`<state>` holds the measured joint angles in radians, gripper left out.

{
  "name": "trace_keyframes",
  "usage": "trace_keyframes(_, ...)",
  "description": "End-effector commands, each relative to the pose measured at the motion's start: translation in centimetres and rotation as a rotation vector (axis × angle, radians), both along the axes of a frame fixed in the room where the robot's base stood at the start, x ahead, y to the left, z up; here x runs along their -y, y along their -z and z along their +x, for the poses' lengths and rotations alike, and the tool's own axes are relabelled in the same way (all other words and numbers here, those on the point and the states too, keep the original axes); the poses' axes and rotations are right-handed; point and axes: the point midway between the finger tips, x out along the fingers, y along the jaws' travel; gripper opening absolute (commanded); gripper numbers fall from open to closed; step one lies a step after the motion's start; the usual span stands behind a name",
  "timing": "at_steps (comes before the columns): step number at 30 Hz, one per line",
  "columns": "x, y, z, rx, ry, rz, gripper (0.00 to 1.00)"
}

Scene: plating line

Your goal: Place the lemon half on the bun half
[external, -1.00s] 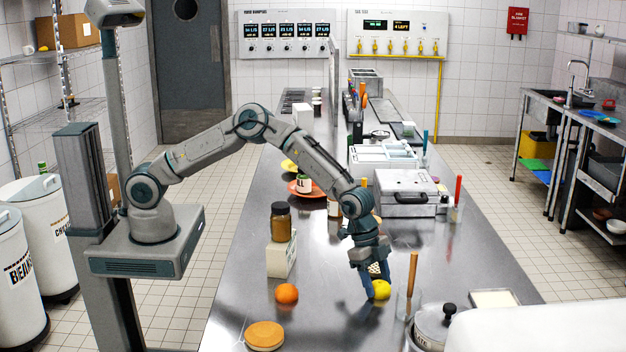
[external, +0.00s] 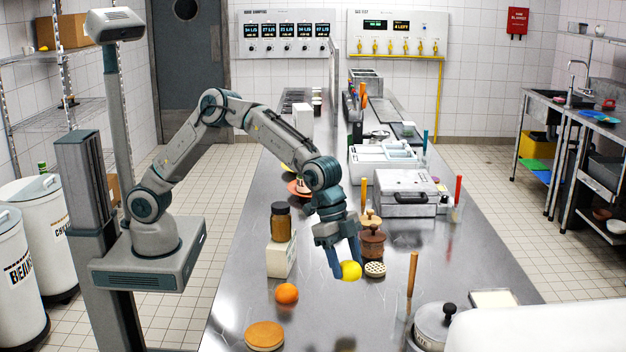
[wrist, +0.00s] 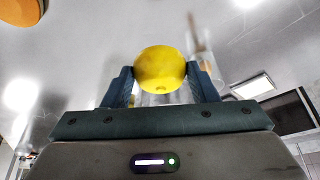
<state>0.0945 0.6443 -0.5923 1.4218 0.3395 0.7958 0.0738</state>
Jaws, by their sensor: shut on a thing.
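The yellow lemon half (external: 351,271) is held between the blue fingers of my gripper (external: 343,268), above the steel counter. In the wrist view the lemon half (wrist: 160,70) sits between both fingertips of my gripper (wrist: 162,82), its rounded yellow side showing. The bun half (external: 265,336) is a round tan disc lying on the counter at the front left, below and left of my gripper and apart from it. An orange-brown edge at the top left of the wrist view (wrist: 20,10) looks like the bun half.
An orange (external: 287,293) lies on the counter between my gripper and the bun half. A brown jar (external: 280,222) stands on a white block (external: 281,259) behind it. A pot (external: 437,325) and a wooden-handled tool (external: 412,273) stand at right.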

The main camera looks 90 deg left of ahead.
Motion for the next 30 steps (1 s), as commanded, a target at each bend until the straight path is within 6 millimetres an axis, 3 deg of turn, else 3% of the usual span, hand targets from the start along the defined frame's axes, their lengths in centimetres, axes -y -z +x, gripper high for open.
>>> trace_keyframes(5, 3.2, -0.9, -3.7, 0.002, 0.056, 0.003, 0.3)
trace_keyframes(8, 5.9, -1.6, -7.5, 0.004, 0.114, 0.005, 0.3)
trace_keyframes(13, 10.1, -2.4, -15.8, 0.004, 0.228, 0.008, 0.3)
trace_keyframes(18, 12.2, -3.0, -23.2, 0.003, 0.317, 0.008, 0.3)
trace_keyframes(21, 12.8, -3.2, -26.3, 0.004, 0.353, 0.004, 0.3)
trace_keyframes(26, 13.0, -3.3, -29.1, 0.001, 0.383, 0.001, 0.3)
trace_keyframes(30, 12.7, -2.7, -28.6, -0.002, 0.387, 0.0, 0.3)
